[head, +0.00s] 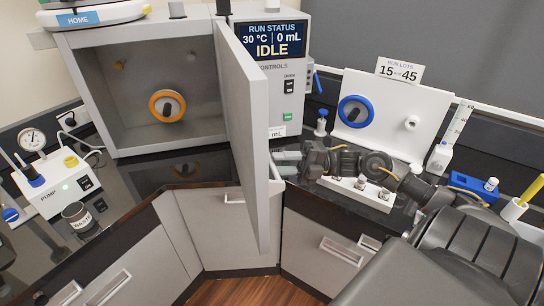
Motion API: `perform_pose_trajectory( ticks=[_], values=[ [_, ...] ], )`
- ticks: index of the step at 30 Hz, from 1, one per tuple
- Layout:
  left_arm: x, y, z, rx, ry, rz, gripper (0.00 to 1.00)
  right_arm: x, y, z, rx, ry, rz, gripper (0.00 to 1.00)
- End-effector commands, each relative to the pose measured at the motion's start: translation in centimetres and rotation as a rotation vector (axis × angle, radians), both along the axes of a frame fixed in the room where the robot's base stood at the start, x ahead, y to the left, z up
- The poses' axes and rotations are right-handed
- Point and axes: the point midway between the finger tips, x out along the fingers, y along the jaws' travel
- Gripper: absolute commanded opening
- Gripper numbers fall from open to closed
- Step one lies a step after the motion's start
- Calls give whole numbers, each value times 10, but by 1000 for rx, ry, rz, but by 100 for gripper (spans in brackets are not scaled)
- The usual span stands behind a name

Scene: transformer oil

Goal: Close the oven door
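The grey oven (88,88) stands at the back left with its door open, so the chamber shows, with an orange ring-shaped wheel on its back wall. The oven door (246,130) is hinged at the chamber's right side and sticks out toward me, seen nearly edge-on. A pale handle bar (276,192) shows at its right, outer face. My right gripper (284,163) reaches in from the right, on the outer side of the door, close to that face and the handle. I cannot tell whether it touches, nor how its fingers stand. My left gripper is not in view.
The control unit (271,42) reads 30 °C, 0 mL, IDLE. A white panel with a blue wheel (356,112) and a white valve block (352,190) stand at the right. A pump (62,185) and waste cup (77,215) stand left. The dark counter before the chamber is clear.

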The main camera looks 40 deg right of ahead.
Motion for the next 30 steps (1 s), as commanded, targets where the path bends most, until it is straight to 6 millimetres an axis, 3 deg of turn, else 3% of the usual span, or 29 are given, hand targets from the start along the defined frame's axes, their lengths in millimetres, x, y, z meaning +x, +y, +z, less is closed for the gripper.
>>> perform_pose_trajectory(
  ticks=[6, 16, 24, 30],
  values=[
    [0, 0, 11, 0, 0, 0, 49, 10, 20, 6, 1, 0, -1, 30],
    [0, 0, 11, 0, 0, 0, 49, 11, 23, 4, 0, 0, 0, 30],
    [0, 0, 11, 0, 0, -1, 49, 11, 23, 4, -1, 1, -1, 0],
    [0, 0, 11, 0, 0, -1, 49, 11, 23, 4, 0, 1, -1, 0]
  ],
)
